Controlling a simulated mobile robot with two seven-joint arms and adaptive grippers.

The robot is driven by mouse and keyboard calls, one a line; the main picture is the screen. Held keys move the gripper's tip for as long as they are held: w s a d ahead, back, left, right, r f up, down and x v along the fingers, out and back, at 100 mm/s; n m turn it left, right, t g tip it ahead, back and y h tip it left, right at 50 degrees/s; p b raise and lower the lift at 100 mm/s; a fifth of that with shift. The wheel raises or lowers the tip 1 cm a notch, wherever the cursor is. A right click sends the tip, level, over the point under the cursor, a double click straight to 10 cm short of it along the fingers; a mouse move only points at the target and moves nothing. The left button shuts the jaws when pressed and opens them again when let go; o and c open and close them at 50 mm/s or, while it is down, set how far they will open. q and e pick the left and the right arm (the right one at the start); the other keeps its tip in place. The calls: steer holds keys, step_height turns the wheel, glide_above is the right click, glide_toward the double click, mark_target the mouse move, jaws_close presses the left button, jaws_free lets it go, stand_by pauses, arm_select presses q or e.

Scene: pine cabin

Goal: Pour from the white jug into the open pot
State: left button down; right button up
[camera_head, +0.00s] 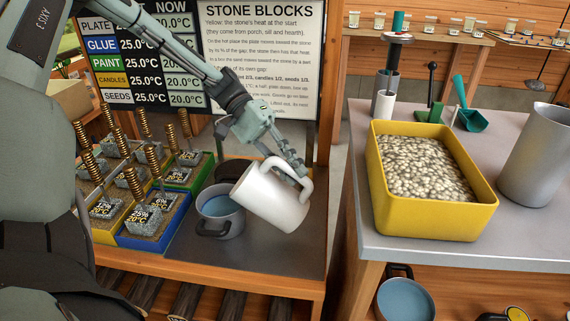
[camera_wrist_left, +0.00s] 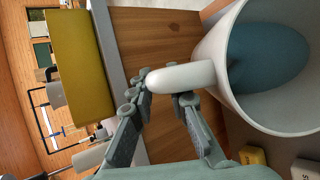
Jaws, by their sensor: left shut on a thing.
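The white jug (camera_head: 272,198) is held tilted, its mouth toward the left, close above the right side of a dark grey pot (camera_head: 229,229) with blue liquid in it. My left gripper (camera_head: 296,163) is shut on the jug's handle. In the left wrist view, my left gripper (camera_wrist_left: 163,97) has a finger on each side of the handle, and the white jug (camera_wrist_left: 222,98) shows blue liquid inside. No stream of liquid shows between jug and pot. The jug hides part of the pot's right side. My right gripper is not in view.
A second dark pot (camera_head: 229,166) stands behind the jug. Stone blocks with coiled handles sit in coloured trays (camera_head: 150,243) to the left. On the right table are a yellow bin (camera_head: 440,222) of pale pebbles and a grey vessel (camera_head: 535,160). Another blue-filled pot (camera_head: 405,300) is lower down.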

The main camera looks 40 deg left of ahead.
arm_select(q)
steer(key=shift+r, duration=0.1)
stand_by(0.3)
steer(key=shift+r+p, duration=0.5)
steer(key=shift+r, duration=2.1)
